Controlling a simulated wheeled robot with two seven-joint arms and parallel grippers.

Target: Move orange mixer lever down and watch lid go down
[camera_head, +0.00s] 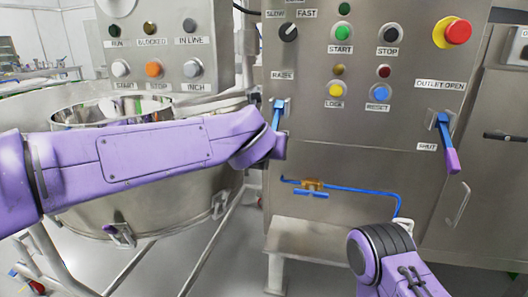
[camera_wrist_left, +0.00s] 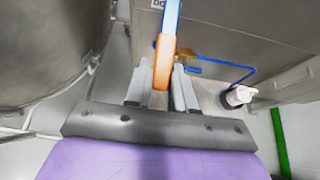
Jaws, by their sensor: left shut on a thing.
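The mixer lever is blue with an orange grip (camera_wrist_left: 163,62). In the head view its blue upper part (camera_head: 277,115) stands out from the steel panel below the label RAISE, and its grip is hidden behind my left arm. My left gripper (camera_wrist_left: 160,88) is shut on the orange grip, one grey finger on each side of it. In the wrist view the lever runs up from between the fingers. A large steel mixer bowl (camera_head: 150,205) is at left behind my left arm. I cannot make out its lid.
The steel control panel (camera_head: 365,140) carries several buttons and a red emergency stop (camera_head: 458,32). A second lever (camera_head: 446,145) with a purple grip is at right, between OUTLET OPEN and SHUT. A blue pipe (camera_head: 350,188) with a brass valve runs lower down.

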